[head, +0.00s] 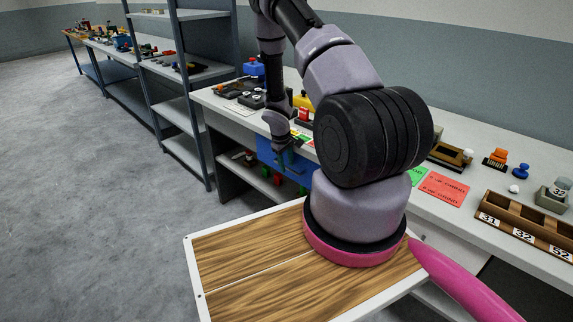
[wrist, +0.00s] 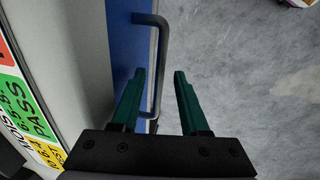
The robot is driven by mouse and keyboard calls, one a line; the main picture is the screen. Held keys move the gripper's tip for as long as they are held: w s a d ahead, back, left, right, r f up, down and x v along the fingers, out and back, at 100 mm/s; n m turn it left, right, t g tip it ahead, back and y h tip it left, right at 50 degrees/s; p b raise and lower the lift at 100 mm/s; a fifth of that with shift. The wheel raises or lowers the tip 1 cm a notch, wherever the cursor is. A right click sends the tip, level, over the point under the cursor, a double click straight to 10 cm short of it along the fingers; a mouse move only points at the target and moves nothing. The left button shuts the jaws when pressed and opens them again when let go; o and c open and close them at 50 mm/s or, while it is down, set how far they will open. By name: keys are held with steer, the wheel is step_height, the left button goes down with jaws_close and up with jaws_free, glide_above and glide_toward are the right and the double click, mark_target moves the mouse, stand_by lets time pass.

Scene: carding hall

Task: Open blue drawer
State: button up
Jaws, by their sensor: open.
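The blue drawer (head: 268,151) sits under the bench top in the head view, partly hidden by my arm and gripper. Its front also fills a strip left of centre in the wrist view (wrist: 124,45). A dark grey bar handle (wrist: 163,42) stands out from that front. My gripper (wrist: 159,72) is open, its two green fingers pointing at the handle. The handle bar shows between the fingers, nearer the left one, with no clear contact. In the head view my gripper (head: 286,158) is at the drawer front. I cannot tell whether the drawer is fully shut.
The bench top (head: 225,98) holds buttons, boxes and a wooden numbered tray (head: 520,235). Green (head: 417,177) and red (head: 444,189) cards lie on it. An open lower shelf (head: 262,184) with small items is under the drawer. A metal rack (head: 183,110) stands left. Grey floor at left is clear.

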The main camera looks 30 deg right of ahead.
jaws_close()
stand_by(1.4)
